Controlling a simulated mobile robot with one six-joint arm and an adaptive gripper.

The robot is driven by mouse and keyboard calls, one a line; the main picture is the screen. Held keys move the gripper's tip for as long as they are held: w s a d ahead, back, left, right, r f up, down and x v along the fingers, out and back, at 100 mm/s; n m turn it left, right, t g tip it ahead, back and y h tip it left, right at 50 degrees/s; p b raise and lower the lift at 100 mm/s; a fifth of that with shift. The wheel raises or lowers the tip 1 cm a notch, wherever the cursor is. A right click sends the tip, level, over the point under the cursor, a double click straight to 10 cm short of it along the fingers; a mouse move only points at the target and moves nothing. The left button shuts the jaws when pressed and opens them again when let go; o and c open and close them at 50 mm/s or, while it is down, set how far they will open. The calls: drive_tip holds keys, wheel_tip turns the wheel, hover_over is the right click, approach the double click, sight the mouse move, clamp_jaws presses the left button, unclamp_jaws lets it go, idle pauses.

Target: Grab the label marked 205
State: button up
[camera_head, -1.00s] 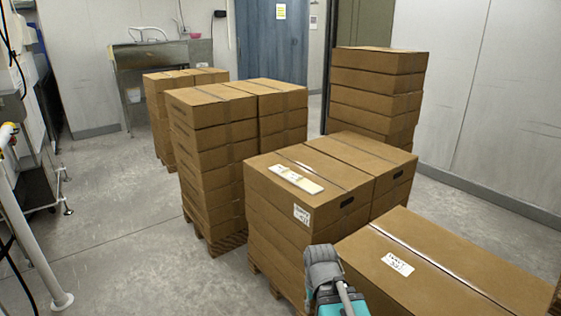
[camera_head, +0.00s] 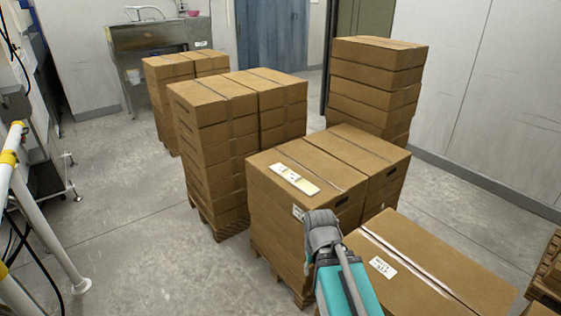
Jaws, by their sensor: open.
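A small white label (camera_head: 383,267) with dark print lies on top of the nearest carton at lower right. A second white label (camera_head: 298,212) is on the front face of the middle carton stack, partly hidden by my arm. A longer white and yellowish strip (camera_head: 294,179) lies on top of that stack. The print is too small to read, so I cannot tell which one is marked 205. My grey and teal arm rises from the bottom edge in front of the cartons. My gripper's fingers do not show.
The nearest carton (camera_head: 430,282) and the middle stack (camera_head: 300,160) crowd the front right. More stacks (camera_head: 215,140) stand behind on pallets. A white-and-yellow pipe frame (camera_head: 45,235) is at left. Bare floor (camera_head: 120,225) lies between. A steel sink (camera_head: 160,50) stands at the back.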

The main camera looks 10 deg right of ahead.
wheel_tip(320, 180, up, 8)
drive_tip(key=p, duration=0.6)
drive_tip(key=shift+a+f, duration=0.1)
